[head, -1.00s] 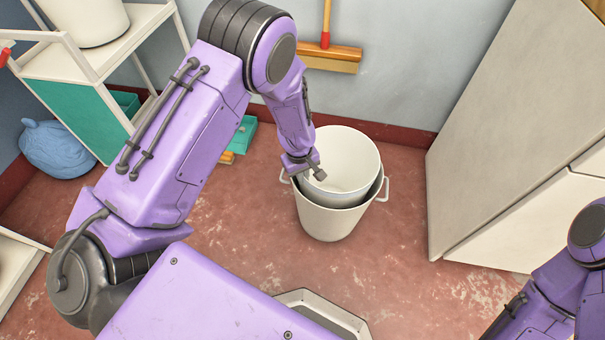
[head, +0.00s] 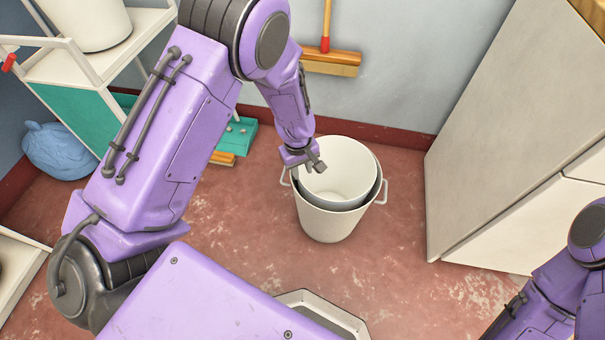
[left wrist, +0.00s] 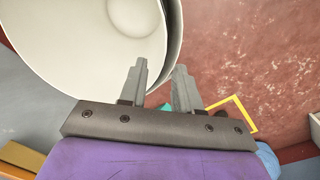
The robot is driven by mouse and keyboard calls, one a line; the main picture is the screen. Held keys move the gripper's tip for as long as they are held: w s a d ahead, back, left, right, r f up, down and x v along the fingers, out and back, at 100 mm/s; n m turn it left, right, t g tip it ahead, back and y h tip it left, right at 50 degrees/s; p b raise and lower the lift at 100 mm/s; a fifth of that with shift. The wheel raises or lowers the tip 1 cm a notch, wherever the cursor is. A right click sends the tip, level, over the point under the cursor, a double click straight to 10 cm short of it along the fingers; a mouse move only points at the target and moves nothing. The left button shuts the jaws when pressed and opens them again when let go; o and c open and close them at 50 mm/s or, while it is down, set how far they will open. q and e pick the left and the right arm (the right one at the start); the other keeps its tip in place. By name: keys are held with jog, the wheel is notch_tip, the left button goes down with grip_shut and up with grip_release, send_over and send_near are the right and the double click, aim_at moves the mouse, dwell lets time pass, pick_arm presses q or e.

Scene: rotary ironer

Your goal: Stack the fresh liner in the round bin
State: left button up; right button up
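The round bin (head: 328,224) is off-white with two side handles and stands upright on the floor. The fresh liner (head: 348,168), a pale round tub, sits nested inside it, its rim a little above the bin's grey inner wall. My left gripper (head: 313,169) is at the liner's left rim. In the left wrist view the gripper (left wrist: 161,66) has its two fingers apart, astride the edge of the liner (left wrist: 85,40), with a visible gap between them. The liner's underside is hidden in the bin. My right arm shows at lower right, but its gripper is out of view.
A tall pale cabinet (head: 490,150) stands right of the bin. A broom (head: 330,60) leans on the wall behind. A white trolley (head: 100,55), a blue bundle (head: 60,150) and a green tray (head: 238,135) are at left.

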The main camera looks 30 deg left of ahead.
pick_arm(q)
notch_tip(320, 180, up, 7)
jog(key=p, duration=0.1)
jog(key=shift+s+a+p, duration=0.15)
jog(key=shift+s+p, duration=0.1)
jog(key=shift+p, duration=0.1)
pick_arm(e)
notch_tip(320, 180, up, 3)
jog(key=shift+f, duration=0.15)
pick_arm(q)
jog(key=s+a+f+m+t+y, duration=0.15)
jog(key=s+a+f, duration=0.25)
jog(key=s+f, duration=0.9)
jog(key=s+a+f+m+t+y, duration=0.1)
jog(key=s+a+m+y, duration=0.15)
jog(key=s, duration=1.05)
notch_tip(320, 180, up, 18)
jog(key=p, duration=1.8)
jog(key=shift+d, duration=0.25)
pick_arm(e)
notch_tip(320, 180, up, 18)
